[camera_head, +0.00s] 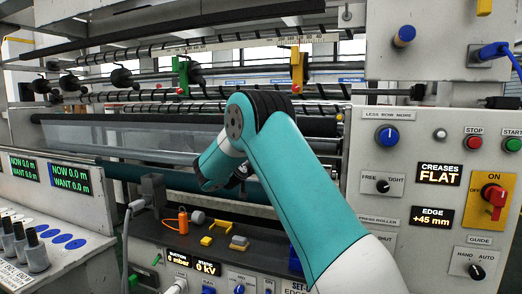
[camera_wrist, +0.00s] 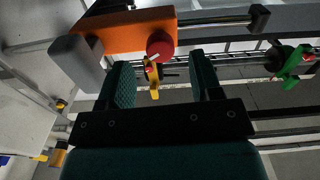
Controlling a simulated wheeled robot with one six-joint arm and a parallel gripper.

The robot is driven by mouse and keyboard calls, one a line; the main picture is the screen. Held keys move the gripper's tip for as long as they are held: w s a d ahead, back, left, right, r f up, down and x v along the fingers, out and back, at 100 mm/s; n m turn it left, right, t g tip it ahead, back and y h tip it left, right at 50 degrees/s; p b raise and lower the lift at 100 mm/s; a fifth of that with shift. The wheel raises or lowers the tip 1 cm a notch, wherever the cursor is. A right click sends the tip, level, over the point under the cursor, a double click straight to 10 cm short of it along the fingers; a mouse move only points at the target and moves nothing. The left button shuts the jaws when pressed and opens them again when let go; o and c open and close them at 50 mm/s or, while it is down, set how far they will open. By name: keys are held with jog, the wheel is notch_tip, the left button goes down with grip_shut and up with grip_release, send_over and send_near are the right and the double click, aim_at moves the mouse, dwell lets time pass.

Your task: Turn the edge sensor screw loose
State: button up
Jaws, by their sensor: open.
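In the wrist view, a round red knob (camera_wrist: 160,45), which looks like the edge sensor screw, sits on the end of an orange bar (camera_wrist: 128,32). A grey block (camera_wrist: 77,62) is at the bar's other end. My gripper (camera_wrist: 158,60) is open, with its two teal fingers pointing towards the bar. The red knob shows between the fingertips, and nothing is held. I cannot tell whether a finger touches it. In the head view my arm hides the knob and most of my gripper.
A yellow holder (camera_head: 297,68) and a green holder (camera_head: 183,70) hang on the upper rails. The right panel has an EDGE display (camera_head: 432,217) reading +45 mm and a red switch (camera_head: 494,200). A lower desk (camera_head: 150,240) carries small loose parts, including an orange bottle-shaped item (camera_head: 183,220).

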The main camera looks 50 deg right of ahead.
jog(key=shift+p+x, duration=0.65)
jog(key=shift+x, duration=1.65)
jog(key=c, duration=0.9)
